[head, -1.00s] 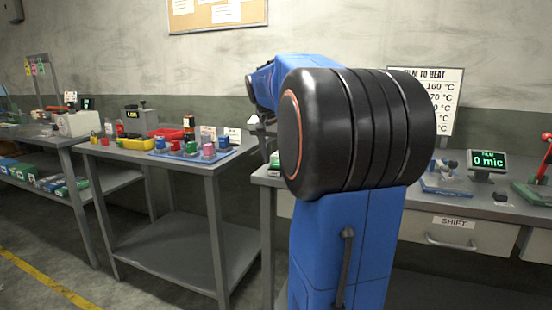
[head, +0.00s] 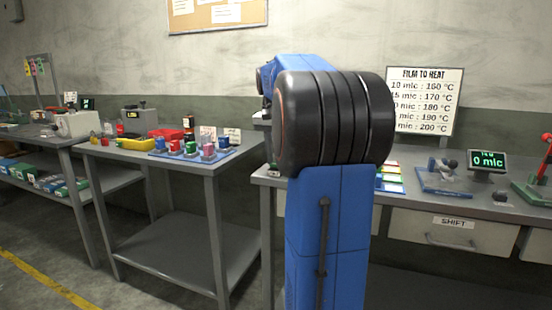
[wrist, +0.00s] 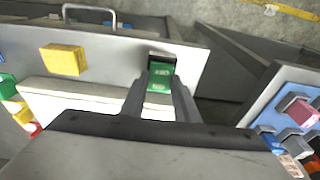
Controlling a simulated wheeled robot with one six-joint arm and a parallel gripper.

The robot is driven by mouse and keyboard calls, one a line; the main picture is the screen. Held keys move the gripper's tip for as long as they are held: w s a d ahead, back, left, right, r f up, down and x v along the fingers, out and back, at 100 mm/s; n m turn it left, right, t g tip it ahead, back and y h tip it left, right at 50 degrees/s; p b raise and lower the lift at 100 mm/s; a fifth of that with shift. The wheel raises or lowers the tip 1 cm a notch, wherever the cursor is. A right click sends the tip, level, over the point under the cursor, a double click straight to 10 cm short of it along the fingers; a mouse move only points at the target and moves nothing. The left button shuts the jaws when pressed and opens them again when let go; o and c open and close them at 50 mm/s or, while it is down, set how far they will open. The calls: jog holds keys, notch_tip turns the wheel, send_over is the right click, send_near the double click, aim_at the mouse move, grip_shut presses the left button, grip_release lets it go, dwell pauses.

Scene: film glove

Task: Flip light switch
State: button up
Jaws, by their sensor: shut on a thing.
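In the wrist view, my gripper (wrist: 160,84) points at the bench. Its two fingers are closed on a small green piece with white marks (wrist: 160,76), which has a dark top end. I cannot tell whether the piece still touches the bench top. In the head view my own arm hides the gripper and this piece. I cannot make out a light switch for certain in either view.
A yellow block (wrist: 63,59) lies on the bench in the wrist view, beside a long white object (wrist: 85,97). In the head view, the blue tray (head: 213,157) stands on the left table. A film display (head: 487,160) and a heat chart (head: 424,98) are at right.

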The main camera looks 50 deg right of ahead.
jog(key=shift+w+d+g+y, duration=0.1)
jog(key=shift+d+g+y, duration=0.2)
jog(key=shift+y, duration=0.4)
jog(key=shift+r, duration=0.1)
jog(key=o, duration=1)
jog(key=shift+o, duration=0.2)
notch_tip(320, 180, up, 17)
jog(key=shift+a+r, duration=0.15)
jog(key=shift+a, duration=0.15)
